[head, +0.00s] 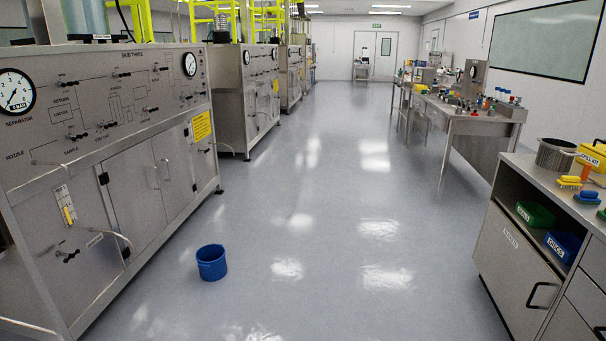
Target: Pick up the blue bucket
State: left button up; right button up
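A blue bucket (211,263) stands upright on the grey floor, left of the middle in the head view. Its open top faces up. It is apart from the steel cabinet on its left, with bare floor all round it. Its handle cannot be made out clearly. Neither of my grippers shows in the head view.
A steel skid cabinet (130,170) with gauges and valves runs along the left. A counter (515,255) with a pot and brushes stands at the right, and a steel bench (458,128) behind it. The floor aisle (330,200) between is clear.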

aim_at(211, 259)
jog(key=i+u, duration=0.15)
jog(key=i, duration=0.4)
jog(key=i+u, duration=0.15)
jog(key=i, duration=0.4)
jog(key=i+l+u, duration=0.15)
jog(key=i, duration=0.4)
jog(key=i+l+u, duration=0.2)
jog(key=i, duration=0.35)
